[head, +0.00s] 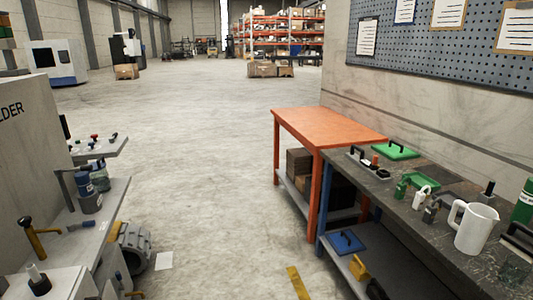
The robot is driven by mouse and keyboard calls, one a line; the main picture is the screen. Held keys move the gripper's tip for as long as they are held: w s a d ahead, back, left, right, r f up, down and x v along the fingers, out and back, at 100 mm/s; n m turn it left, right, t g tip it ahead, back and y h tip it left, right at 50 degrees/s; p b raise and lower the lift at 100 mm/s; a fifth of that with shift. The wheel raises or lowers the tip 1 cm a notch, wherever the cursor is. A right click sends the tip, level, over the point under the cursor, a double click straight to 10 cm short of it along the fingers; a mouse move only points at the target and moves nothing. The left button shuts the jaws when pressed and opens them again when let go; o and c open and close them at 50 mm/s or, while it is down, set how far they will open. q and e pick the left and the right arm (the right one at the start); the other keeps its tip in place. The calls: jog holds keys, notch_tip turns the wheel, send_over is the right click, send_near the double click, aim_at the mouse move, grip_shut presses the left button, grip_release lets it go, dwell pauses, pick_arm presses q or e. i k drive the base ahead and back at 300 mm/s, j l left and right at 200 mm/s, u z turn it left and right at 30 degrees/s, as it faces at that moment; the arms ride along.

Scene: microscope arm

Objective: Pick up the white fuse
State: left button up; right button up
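No thing is clearly recognisable as the white fuse at this distance. A small white item (421,197) stands on the dark workbench (455,228) at the right, among green and grey parts; it is too small to tell whether it is the fuse. A larger white jug (475,228) with a handle stands to its right on the same bench. Neither of my grippers shows in the head view.
An orange table (325,126) adjoins the workbench's far end, with brown boxes (299,163) beneath. A green lidded item (396,150) lies on the bench. Grey shelves (104,212) with tools stand at left. The concrete floor (200,140) between is mostly clear.

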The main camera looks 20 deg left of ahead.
aim_at(34, 274)
jog(key=i+u, duration=0.25)
jog(key=u, duration=0.15)
jog(key=i+u, duration=0.6)
jog(key=u, duration=0.25)
jog(key=i+u, duration=0.35)
jog(key=i+l+u, duration=0.1)
jog(key=u, duration=0.25)
jog(key=i+l+u, duration=0.2)
jog(key=u, duration=0.2)
jog(key=i+l+u, duration=0.5)
jog(key=l, duration=0.2)
jog(key=i+l+u, duration=0.25)
jog(key=l, duration=0.15)
jog(key=k, duration=0.1)
